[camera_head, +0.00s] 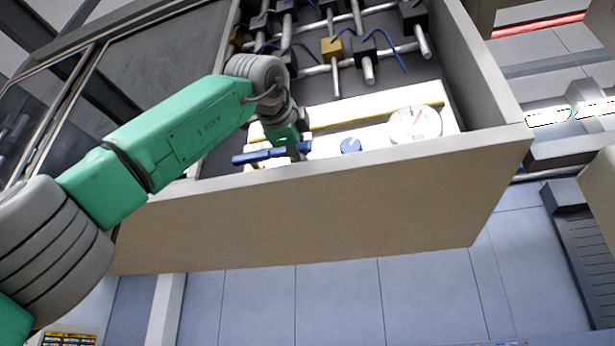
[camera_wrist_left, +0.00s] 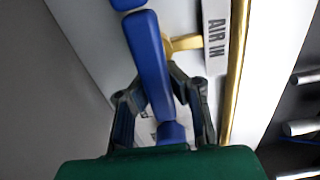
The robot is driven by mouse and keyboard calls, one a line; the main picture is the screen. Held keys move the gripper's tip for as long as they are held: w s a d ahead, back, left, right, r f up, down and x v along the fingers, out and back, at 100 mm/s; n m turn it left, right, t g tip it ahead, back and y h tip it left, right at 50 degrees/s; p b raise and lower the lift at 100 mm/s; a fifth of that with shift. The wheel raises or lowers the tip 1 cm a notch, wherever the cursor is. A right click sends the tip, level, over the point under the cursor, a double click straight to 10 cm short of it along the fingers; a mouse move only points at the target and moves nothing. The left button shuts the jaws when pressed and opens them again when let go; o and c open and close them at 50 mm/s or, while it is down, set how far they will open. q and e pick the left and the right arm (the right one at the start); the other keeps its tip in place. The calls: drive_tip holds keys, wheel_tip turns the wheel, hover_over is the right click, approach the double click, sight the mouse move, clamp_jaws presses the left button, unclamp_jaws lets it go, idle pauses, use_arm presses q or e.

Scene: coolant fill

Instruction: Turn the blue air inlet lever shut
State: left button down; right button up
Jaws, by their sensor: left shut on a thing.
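The blue air inlet lever (camera_head: 248,157) lies along the near edge of the white panel inside the open-topped box, roughly parallel to the box's front wall. My left gripper (camera_head: 291,150) is down at the lever's right part. In the left wrist view the lever (camera_wrist_left: 147,55) runs up from between the two dark fingers of my left gripper (camera_wrist_left: 158,92), which is shut on it. A brass fitting (camera_wrist_left: 183,42) shows beside the lever, next to a white "AIR IN" label (camera_wrist_left: 216,38). My right gripper is not in view.
A blue knob (camera_head: 351,146) and a round gauge (camera_head: 415,124) with a red needle sit to the right on the panel. The box's front wall (camera_head: 330,205) rises close to the gripper. Pipes and black valve blocks (camera_head: 368,55) fill the space behind.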

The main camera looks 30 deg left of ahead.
use_arm(q)
drive_tip(key=shift+d+f, duration=0.1)
drive_tip(key=shift+f, duration=0.05)
idle(0.4)
drive_tip(key=c, duration=1.7)
unclamp_jaws()
drive_tip(key=shift+s, duration=0.25)
drive_tip(key=shift+s+a+r+n, duration=0.15)
drive_tip(key=shift+s, duration=0.25)
drive_tip(key=shift+s+a+r+n, duration=0.1)
drive_tip(key=shift+s+n, duration=0.05)
drive_tip(key=shift+s, duration=0.2)
drive_tip(key=shift+w+f, duration=0.2)
drive_tip(key=shift+w, duration=0.15)
drive_tip(key=v, duration=1.3)
drive_tip(key=shift+a+r, duration=0.1)
drive_tip(key=shift+r, duration=0.15)
drive_tip(key=shift+w, duration=0.1)
